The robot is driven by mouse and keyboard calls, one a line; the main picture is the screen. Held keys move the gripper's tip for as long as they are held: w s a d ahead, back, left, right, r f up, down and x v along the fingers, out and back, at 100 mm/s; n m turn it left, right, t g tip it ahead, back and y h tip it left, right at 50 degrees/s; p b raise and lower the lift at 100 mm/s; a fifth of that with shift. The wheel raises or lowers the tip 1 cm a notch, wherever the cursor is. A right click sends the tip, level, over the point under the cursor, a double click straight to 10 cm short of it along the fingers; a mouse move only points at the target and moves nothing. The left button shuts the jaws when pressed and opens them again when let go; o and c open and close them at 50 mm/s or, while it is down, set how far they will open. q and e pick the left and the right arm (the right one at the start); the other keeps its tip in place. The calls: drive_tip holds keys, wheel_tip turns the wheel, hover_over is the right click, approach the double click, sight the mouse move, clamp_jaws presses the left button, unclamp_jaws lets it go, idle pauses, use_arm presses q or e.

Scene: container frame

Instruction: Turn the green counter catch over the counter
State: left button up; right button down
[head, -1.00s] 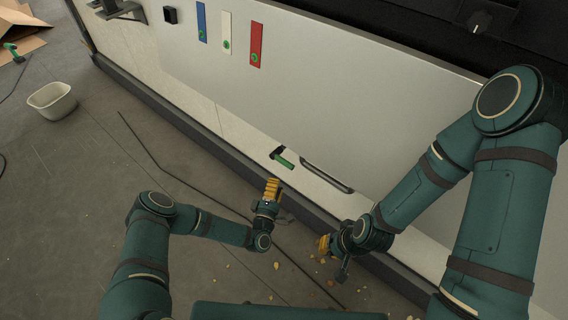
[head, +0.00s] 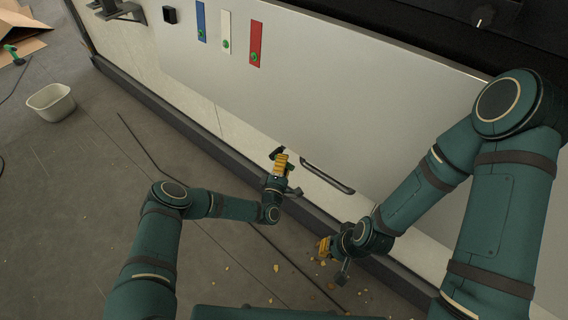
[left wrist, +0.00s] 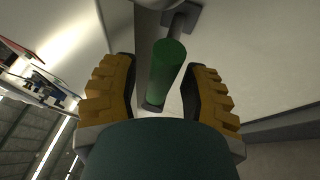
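The green counter catch (left wrist: 166,72) is a round green handle on a dark mount on the pale counter front. In the left wrist view it stands between the two yellow fingers of my left gripper (left wrist: 159,92), with gaps on both sides. My left gripper (head: 281,162) is open around it and not closed on it. In the head view the gripper covers most of the catch; its dark mount (head: 276,153) shows just above the fingers. My right gripper (head: 325,246) hangs low near the base of the counter, away from the catch; its finger opening is unclear.
A dark bar handle (head: 328,176) sits on the panel right of the catch. Blue, white and red plates (head: 256,43) with green knobs are higher up. A dark ledge (head: 200,135) runs along the panel's foot. A white tub (head: 51,102) stands on the floor at left.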

use_arm(q)
clamp_jaws()
drive_tip(key=shift+r, duration=0.1)
drive_tip(key=r+n, duration=0.1)
drive_tip(key=n, duration=0.1)
drive_tip(key=n+g, duration=0.1)
drive_tip(key=n, duration=0.1)
drive_tip(key=shift+w+a+r+y, duration=0.15)
drive_tip(key=shift+r+y, duration=0.25)
drive_tip(key=shift+w+a+r+n+g, duration=0.15)
drive_tip(key=shift+r+n+g, duration=0.2)
drive_tip(key=shift+n, duration=0.35)
drive_tip(key=shift+w+a+r+n+g, duration=0.1)
drive_tip(key=shift+r+n+g, duration=0.15)
drive_tip(key=shift+n+g, duration=0.35)
drive_tip(key=shift+o, duration=1.5)
unclamp_jaws()
drive_tip(key=shift+s+f, duration=0.1)
